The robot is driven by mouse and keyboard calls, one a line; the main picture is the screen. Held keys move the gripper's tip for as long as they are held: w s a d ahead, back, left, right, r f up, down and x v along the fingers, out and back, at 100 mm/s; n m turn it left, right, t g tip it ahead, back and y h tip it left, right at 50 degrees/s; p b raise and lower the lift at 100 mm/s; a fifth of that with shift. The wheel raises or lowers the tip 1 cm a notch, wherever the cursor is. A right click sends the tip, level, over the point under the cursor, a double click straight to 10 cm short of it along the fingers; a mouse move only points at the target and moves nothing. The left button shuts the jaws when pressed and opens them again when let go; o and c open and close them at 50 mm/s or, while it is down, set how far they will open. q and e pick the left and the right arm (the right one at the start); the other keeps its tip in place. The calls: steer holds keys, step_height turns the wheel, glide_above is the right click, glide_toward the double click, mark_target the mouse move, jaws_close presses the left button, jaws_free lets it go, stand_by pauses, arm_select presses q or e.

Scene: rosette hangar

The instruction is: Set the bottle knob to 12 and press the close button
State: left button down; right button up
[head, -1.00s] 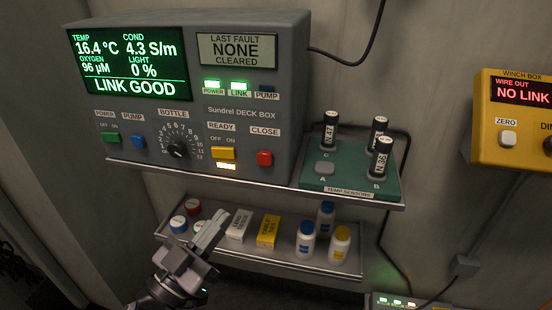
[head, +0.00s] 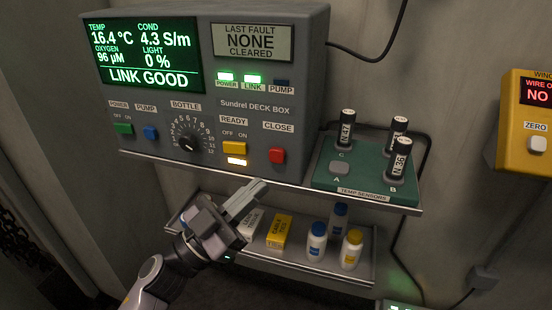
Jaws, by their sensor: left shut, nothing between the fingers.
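The grey deck box (head: 215,60) stands on the upper shelf. Its black bottle knob (head: 188,144) sits inside a dial numbered up to 12; I cannot read its pointer surely at this size. The red close button (head: 277,156) is at the box's lower right, under the CLOSE label. My left gripper (head: 262,187) is shut and empty. Its fingertips show below the close button, near the upper shelf's front edge, apart from both button and knob. My right gripper is not in view.
The yellow ready switch (head: 234,148) has a lit lamp below it. A green sensor rack (head: 350,185) with several black-capped sensors stands right of the box. The lower shelf (head: 305,268) holds boxes and bottles behind my left arm. The yellow winch box (head: 520,150) hangs at right.

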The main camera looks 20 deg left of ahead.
mark_target(282, 152)
arm_select(q)
steer(key=shift+w+d+b, duration=0.1)
steer(key=shift+w+b, duration=0.3)
steer(key=shift+w, duration=2.65)
steer(key=shift+w, duration=0.1)
steer(key=shift+w, duration=0.35)
steer(key=shift+w, duration=0.45)
steer(key=shift+s, duration=0.2)
steer(key=shift+s+p, duration=0.55)
steer(key=shift+s, duration=0.15)
